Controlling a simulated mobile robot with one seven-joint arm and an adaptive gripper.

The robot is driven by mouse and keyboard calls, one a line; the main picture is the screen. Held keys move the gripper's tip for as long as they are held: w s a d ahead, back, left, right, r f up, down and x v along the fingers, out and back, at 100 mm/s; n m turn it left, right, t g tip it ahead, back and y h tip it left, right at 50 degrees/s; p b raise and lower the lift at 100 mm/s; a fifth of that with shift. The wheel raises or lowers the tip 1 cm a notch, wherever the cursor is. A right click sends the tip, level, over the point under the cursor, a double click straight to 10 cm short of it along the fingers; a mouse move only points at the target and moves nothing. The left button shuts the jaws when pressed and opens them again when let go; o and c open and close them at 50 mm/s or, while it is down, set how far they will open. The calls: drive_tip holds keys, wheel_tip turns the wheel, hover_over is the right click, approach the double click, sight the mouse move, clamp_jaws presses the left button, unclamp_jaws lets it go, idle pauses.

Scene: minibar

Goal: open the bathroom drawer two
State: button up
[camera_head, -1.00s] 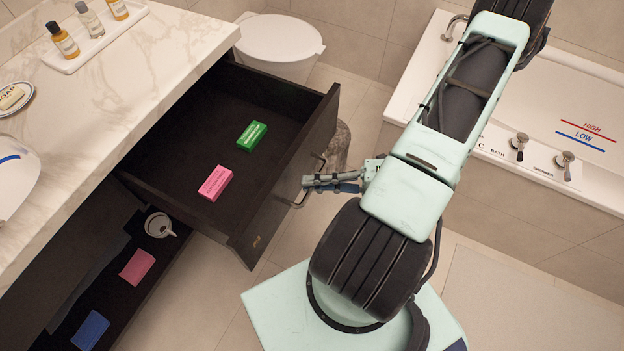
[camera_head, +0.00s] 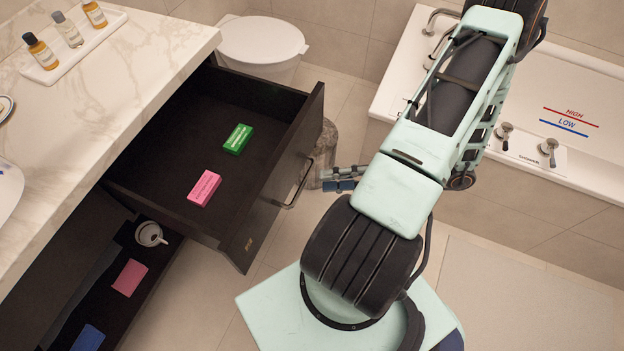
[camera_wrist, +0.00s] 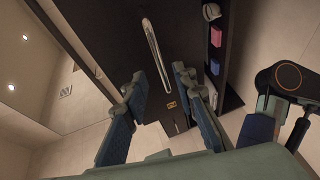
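A dark upper drawer (camera_head: 262,225) under the marble counter is pulled far out. It holds a green box (camera_head: 238,138) and a pink box (camera_head: 205,187). Its front has a metal bar handle (camera_head: 302,188) and a small gold mark (camera_head: 249,244), too small to read. My gripper (camera_head: 328,179) is just right of the handle, apart from it. In the wrist view, my gripper (camera_wrist: 160,82) has its two fingers spread with nothing between them, and the handle (camera_wrist: 155,50) lies beyond the fingertips. I cannot tell which drawer is number two.
Below, a lower dark drawer or shelf (camera_head: 152,288) holds a white cup (camera_head: 150,234), a pink item (camera_head: 130,277) and a blue item (camera_head: 88,338). A toilet (camera_head: 262,38) and a stool (camera_head: 322,150) stand behind the drawer. A bathtub (camera_head: 480,165) is on the right.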

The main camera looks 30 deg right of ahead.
drive_tip(key=v, duration=0.5)
idle(0.5)
